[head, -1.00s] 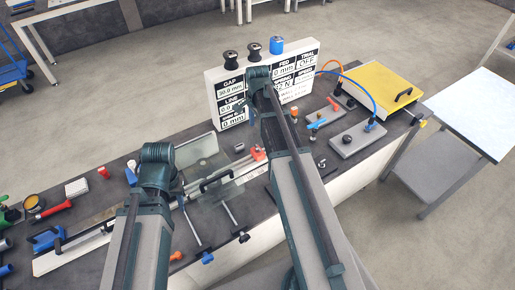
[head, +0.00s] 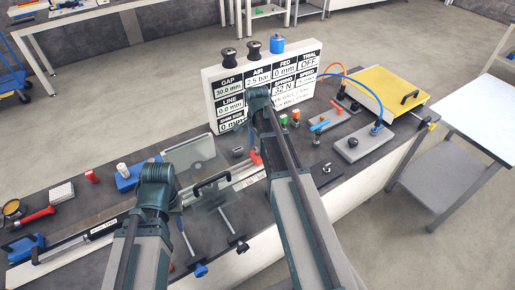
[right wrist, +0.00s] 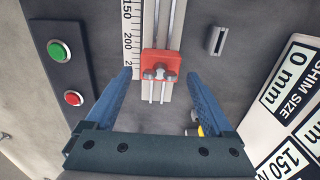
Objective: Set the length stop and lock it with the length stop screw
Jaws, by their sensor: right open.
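The length stop (right wrist: 161,62) is a red block across a rail beside a millimetre scale (right wrist: 133,40) in the right wrist view. It sits just past the 200 mark. The length stop screw (right wrist: 160,74) is a grey winged knob on the stop's near side. My right gripper (right wrist: 159,82) is open, with one blue finger on each side of the stop and apart from it. In the head view the red stop (head: 254,158) shows beside my right arm, which hides most of that gripper.
A white display panel (head: 211,84) stands behind the rail. Right of the stop are small fittings and a grey block (head: 362,148) with a blue hose. A green and a red button (right wrist: 74,98) lie left of the scale. A yellow plate (head: 375,88) is at the right end.

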